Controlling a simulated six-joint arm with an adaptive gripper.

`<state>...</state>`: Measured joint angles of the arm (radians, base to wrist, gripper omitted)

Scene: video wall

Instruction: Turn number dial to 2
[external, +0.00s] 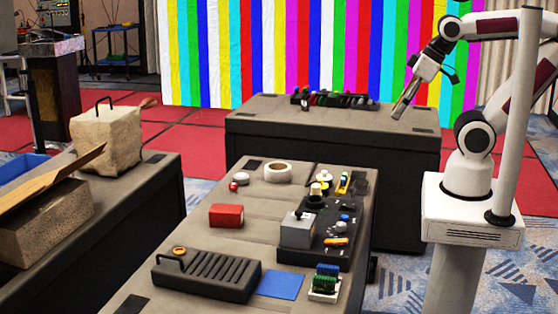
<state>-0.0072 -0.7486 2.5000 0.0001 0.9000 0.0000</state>
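My gripper (399,110) is at the upper right in the external view, in the air and pointing down and to the left. It is well above and apart from the front table; its fingers look close together, but I cannot tell whether they are open or shut. A black board (296,257) on the front table carries several small controls. They include a grey box (297,234) with a dark knob, a pale knob on a dark round base (316,196), a blue knob (344,218) and an orange handle (336,241). No numbers are legible, so I cannot tell which is the number dial.
A red box (226,215), a tape roll (278,172), a ribbed black rack (206,273) and a blue sheet (280,285) lie on the front table. Green and blue connectors (325,283) sit at its near right. A back table (260,117) holds a dark tool tray (334,100).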

